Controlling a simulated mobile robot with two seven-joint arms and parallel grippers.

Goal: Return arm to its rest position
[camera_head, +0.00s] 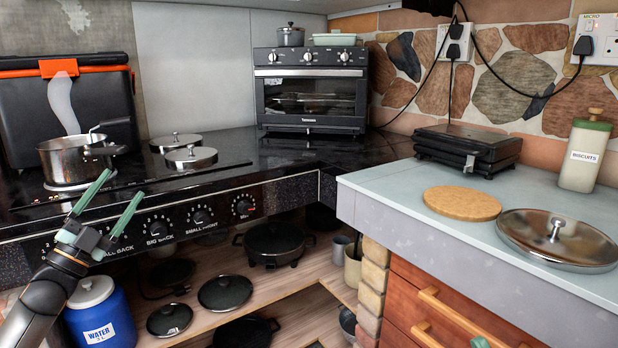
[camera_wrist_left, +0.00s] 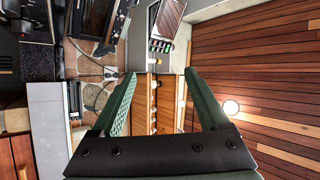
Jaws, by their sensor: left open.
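My left gripper (camera_head: 125,182) comes in from the lower left in the head view, its two green fingers spread apart with nothing between them. It is in front of the stove's knob panel, and its upper fingertip overlaps the area by the steel pot (camera_head: 72,165) in the picture. In the left wrist view the left gripper (camera_wrist_left: 160,73) also shows open and empty. A small green tip, which looks like part of my right gripper (camera_head: 480,342), shows at the bottom edge of the head view by the drawers. The rest of my right arm is hidden.
A shelf below holds pans and a blue water container (camera_head: 98,318). The right counter (camera_head: 390,183) carries a round board (camera_head: 462,203), a large lid (camera_head: 558,240) and a biscuit jar (camera_head: 585,155).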

